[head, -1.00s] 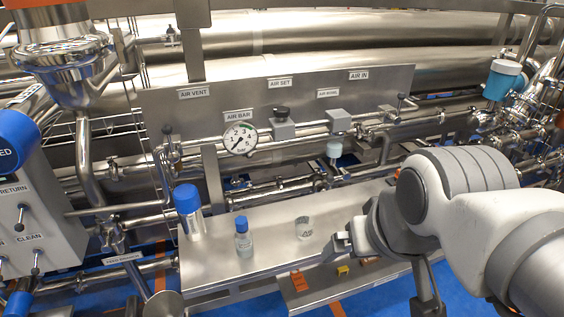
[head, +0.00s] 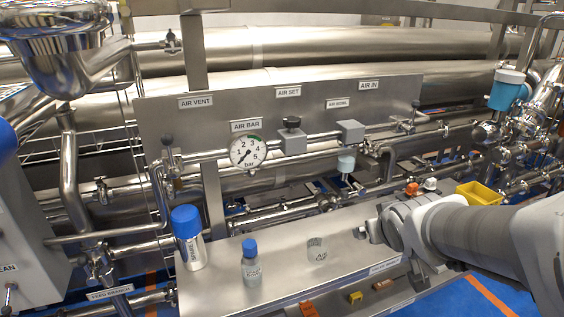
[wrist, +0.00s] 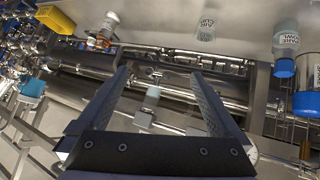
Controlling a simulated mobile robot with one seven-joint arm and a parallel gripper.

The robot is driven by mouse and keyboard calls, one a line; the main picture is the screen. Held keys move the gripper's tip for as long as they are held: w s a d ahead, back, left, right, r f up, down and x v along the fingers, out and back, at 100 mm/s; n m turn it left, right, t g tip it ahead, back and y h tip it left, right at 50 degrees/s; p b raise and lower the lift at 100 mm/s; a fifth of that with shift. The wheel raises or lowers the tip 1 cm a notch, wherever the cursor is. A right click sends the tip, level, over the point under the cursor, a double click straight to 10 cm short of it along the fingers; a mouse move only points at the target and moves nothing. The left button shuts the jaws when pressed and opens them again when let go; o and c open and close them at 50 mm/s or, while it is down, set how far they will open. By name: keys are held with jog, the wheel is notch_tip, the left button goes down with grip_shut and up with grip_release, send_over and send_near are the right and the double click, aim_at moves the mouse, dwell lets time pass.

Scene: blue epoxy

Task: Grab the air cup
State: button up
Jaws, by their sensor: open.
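A small clear cup (head: 317,250) with dark lettering stands upright on the steel bench (head: 285,283). It shows upside down near the top of the wrist view (wrist: 205,27). A pale bowl (head: 346,163) hangs under the air line near the AIR BOWL label, and shows beyond the fingers in the wrist view (wrist: 152,93).
A blue-capped bottle (head: 251,262) and a taller blue-capped container (head: 188,238) stand left of the cup. A steel panel with a pressure gauge (head: 248,151) and piping rises behind the bench. A yellow bin (head: 479,194) lies at the right, beyond my arm.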

jog(key=w+f+n+t+y+b, duration=0.2)
jog(key=w+f+b, duration=0.25)
jog(key=f, duration=0.55)
jog(key=t+y+b, duration=0.1)
jog(key=y+b, duration=0.3)
jog(key=y, duration=0.1)
send_near(314, 241)
jog(key=shift+n, duration=0.4)
jog(key=b+x, duration=0.1)
jog(key=x, duration=0.1)
jog(key=b+x, duration=0.1)
jog(key=x, duration=0.1)
jog(key=shift+s+a+f+b, duration=0.1)
jog(key=shift+s+f+b, duration=0.05)
jog(key=shift+f+b, duration=0.15)
jog(key=shift+r+b+x, duration=0.15)
jog(key=shift+b+x, duration=0.3)
jog(key=shift+x, duration=1.1)
jog(key=shift+r+b+x, duration=0.15)
jog(key=shift+b+x, duration=0.3)
jog(key=shift+x, duration=1.15)
jog(key=shift+t+h, duration=0.3)
jog(key=c, duration=1.2)
jog(key=shift+c, duration=0.2)
